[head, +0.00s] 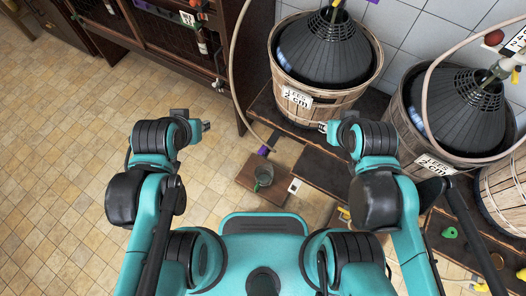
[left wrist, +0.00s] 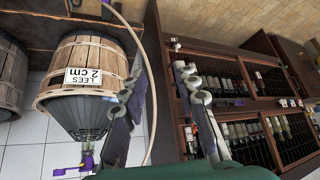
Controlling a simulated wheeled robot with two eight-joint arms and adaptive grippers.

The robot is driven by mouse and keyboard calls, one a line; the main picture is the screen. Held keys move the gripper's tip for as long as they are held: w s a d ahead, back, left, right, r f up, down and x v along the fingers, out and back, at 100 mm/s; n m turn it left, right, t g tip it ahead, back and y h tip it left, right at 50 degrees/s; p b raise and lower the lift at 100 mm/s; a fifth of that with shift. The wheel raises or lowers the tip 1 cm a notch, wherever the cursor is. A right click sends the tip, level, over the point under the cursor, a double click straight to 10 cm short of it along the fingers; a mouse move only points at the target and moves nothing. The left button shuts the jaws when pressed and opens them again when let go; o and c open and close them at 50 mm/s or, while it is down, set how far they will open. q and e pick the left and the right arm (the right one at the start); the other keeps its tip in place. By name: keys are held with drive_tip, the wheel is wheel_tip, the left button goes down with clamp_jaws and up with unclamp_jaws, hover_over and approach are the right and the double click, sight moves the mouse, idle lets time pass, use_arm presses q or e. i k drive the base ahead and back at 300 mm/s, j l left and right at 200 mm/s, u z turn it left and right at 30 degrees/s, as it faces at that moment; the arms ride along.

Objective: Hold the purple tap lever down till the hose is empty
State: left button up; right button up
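A small purple piece (head: 263,151), seemingly the tap lever, shows at the low end of a pale hose (head: 237,90). A glass jug (head: 264,176) stands just below it; its contents are too small to tell. The hose also arches through the left wrist view (left wrist: 150,75). There, a purple fitting (left wrist: 87,160) shows at a demijohn's neck. My left gripper (head: 206,126) is left of and above the low purple piece in the head picture, apart from it. Its fingers (left wrist: 160,108) are spread and empty. My right gripper (head: 322,127) is to the right, touching no tap; its finger opening is unclear.
Dark demijohns in wooden baskets (head: 318,103) (head: 418,150) stand on a dark bench along the tiled wall. A bottle rack (head: 170,45) is at the back left. The jug rests on a low brown platform (head: 245,178). The tiled floor at left is clear.

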sight(262, 149)
drive_tip(key=j+z, duration=0.2)
drive_tip(key=z, duration=0.3)
drive_tip(key=k+j+z, duration=0.15)
drive_tip(key=z, duration=0.3)
drive_tip(key=k+j+z, duration=0.15)
drive_tip(key=z, duration=0.35)
